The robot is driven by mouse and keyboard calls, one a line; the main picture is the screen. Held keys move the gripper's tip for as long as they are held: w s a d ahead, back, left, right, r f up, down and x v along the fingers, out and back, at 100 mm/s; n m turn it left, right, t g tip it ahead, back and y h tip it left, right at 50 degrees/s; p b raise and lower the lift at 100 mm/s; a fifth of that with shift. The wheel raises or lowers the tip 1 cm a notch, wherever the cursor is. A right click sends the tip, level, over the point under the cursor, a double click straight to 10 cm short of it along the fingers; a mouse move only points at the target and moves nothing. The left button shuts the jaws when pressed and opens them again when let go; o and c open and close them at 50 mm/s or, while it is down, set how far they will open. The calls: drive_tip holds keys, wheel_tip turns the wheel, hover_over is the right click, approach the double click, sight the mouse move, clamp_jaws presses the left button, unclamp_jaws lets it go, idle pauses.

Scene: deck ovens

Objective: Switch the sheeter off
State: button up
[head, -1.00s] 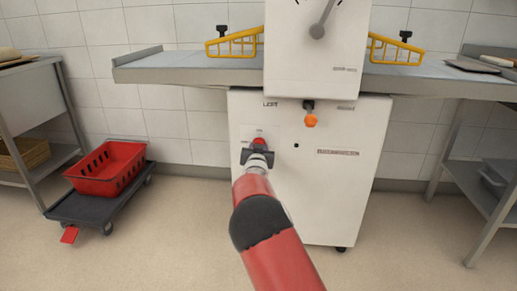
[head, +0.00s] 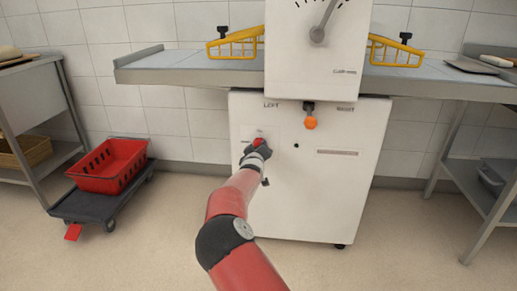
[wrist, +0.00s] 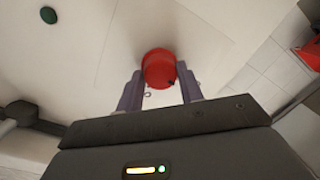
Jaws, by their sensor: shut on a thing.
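The sheeter (head: 340,190) is a white cabinet with a dial head above and grey belt tables to both sides. A red round knob (head: 259,141) sits on the upper left of its front. My gripper (head: 257,147) is at this knob, at the end of my red arm. In the wrist view the red knob (wrist: 159,68) is between the two fingertips of my gripper (wrist: 160,86), which are closed on its sides. The knob's base and the panel around it are partly hidden by the gripper in the head view.
An orange knob (head: 311,123) hangs under the dial head. A small dark button (head: 296,146) is to the right of the red knob; a dark green round button (wrist: 48,15) shows in the wrist view. A red crate (head: 110,165) stands on a dark trolley at left. The floor in front is clear.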

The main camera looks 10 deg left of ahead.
drive_tip(key=shift+f+n, duration=0.1)
drive_tip(key=shift+n, duration=0.4)
drive_tip(key=o, duration=1)
drive_tip(key=shift+s, duration=0.1)
drive_tip(key=s, duration=0.7)
drive_tip(key=shift+s+a+r+b, duration=0.2)
drive_tip(key=shift+s+r+b, duration=0.15)
drive_tip(key=shift+r, duration=0.1)
